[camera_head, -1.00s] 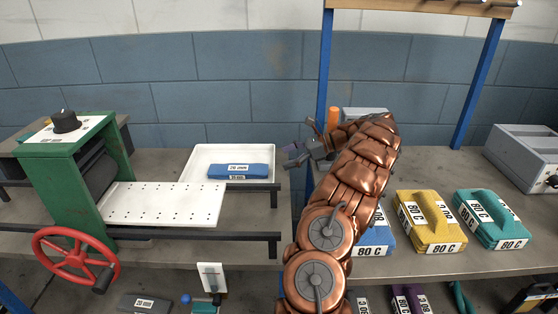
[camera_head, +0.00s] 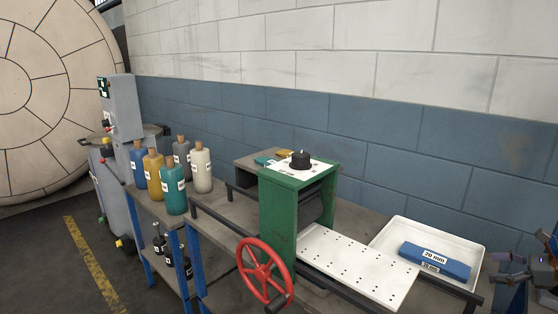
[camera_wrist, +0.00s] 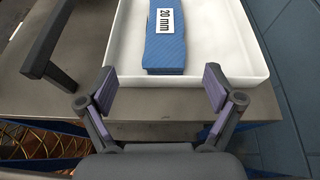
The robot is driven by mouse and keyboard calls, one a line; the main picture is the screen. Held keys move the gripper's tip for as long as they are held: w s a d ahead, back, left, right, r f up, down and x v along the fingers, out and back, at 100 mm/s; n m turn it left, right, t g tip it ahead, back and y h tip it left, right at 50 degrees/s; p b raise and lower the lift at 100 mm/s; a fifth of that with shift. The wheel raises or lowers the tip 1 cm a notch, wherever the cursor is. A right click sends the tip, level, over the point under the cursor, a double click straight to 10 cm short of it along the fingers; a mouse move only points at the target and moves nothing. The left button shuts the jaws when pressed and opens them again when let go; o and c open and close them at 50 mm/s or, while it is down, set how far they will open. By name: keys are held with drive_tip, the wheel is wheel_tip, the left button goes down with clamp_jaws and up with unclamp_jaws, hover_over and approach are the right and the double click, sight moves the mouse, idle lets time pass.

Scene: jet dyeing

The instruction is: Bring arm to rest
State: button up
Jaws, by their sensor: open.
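My gripper (camera_wrist: 160,92) is open and empty in the wrist view, its two purple-padded fingers spread wide. It is at the near edge of a white tray (camera_wrist: 122,60), with a blue folded fabric piece (camera_wrist: 165,55) labelled "20 mm" lying in the tray beyond the fingertips. In the head view, part of my gripper (camera_head: 530,272) shows at the right edge, to the right of the white tray (camera_head: 392,243) and the blue fabric (camera_head: 440,263). The rest of my arm is out of the head view.
A green machine (camera_head: 278,225) with a red handwheel (camera_head: 264,270) and perforated white plate (camera_head: 352,262) stands left of the tray. Several capped bottles (camera_head: 174,188) stand on a bench farther left. A grey control post (camera_head: 122,115) is at the far left. Floor at lower left is clear.

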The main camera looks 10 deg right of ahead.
drive_tip(key=w+a+r+n+g+p, duration=0.1)
drive_tip(key=a+r+n+g, duration=0.1)
drive_tip(key=a, duration=0.8)
drive_tip(key=a+r+n+g+p, duration=0.1)
drive_tip(key=a+r+n, duration=0.3)
drive_tip(key=a, duration=0.5)
drive_tip(key=w+a+r+n+g+y+p, duration=0.1)
drive_tip(key=a+r+n+g, duration=0.2)
drive_tip(key=a, duration=0.7)
drive_tip(key=shift+w+a+r+n+g+p, duration=0.15)
drive_tip(key=shift+w+r+n+g+p, duration=0.1)
drive_tip(key=shift+r, duration=0.25)
drive_tip(key=shift+w+a+r+n+g+p, duration=0.15)
drive_tip(key=shift+r+n, duration=0.1)
drive_tip(key=shift+r, duration=0.25)
drive_tip(key=s+a+r+n+g+h+p, duration=0.2)
drive_tip(key=s+a+n+g+h+p, duration=0.25)
drive_tip(key=s+a+n, duration=0.9)
drive_tip(key=s+a+f+n+h+p, duration=0.1)
drive_tip(key=s+h, duration=0.4)
drive_tip(key=s, duration=1.4)
drive_tip(key=shift+s+a+f+n+h+p, duration=0.15)
drive_tip(key=shift+a+f+n+h+p, duration=0.2)
drive_tip(key=shift+n+p, duration=0.7)
drive_tip(key=shift+n+b, duration=0.3)
drive_tip(key=shift+c, duration=0.3)
